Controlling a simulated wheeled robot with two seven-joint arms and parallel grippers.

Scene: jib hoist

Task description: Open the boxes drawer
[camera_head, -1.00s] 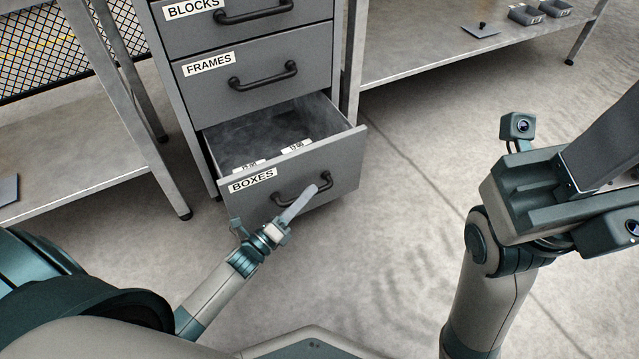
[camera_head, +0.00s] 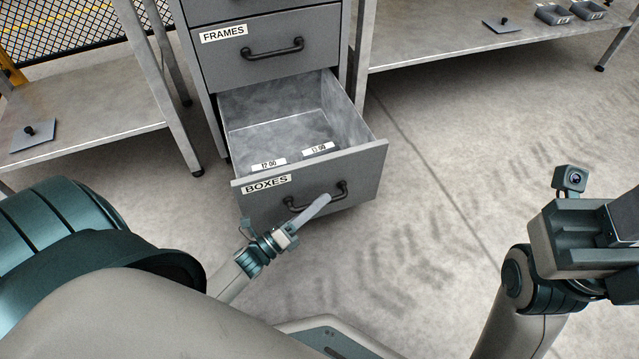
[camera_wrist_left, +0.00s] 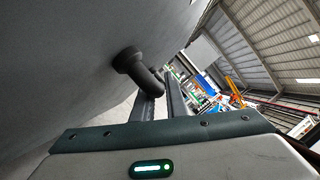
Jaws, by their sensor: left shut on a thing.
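The grey boxes drawer (camera_head: 362,176) is the lowest one visible in the cabinet and stands well open, its inside showing. Its front carries a BOXES label (camera_head: 266,184) and a black bar handle (camera_head: 342,190). My left gripper (camera_head: 318,206) is at this handle, shut on it. In the left wrist view, the black handle (camera_wrist_left: 131,62) lies between the fingers (camera_wrist_left: 160,104), close to the grey drawer front (camera_wrist_left: 60,60). My right gripper (camera_head: 590,235) is at the right edge, away from the cabinet; its fingertips are out of frame.
Inside the drawer are two small white labels (camera_head: 318,148). The closed FRAMES drawer (camera_head: 270,50) is above. A metal shelf (camera_head: 85,110) stands left with a knobbed plate (camera_head: 33,136); another shelf (camera_head: 450,45) stands right with small trays (camera_head: 553,14). The floor (camera_head: 420,210) in front is clear.

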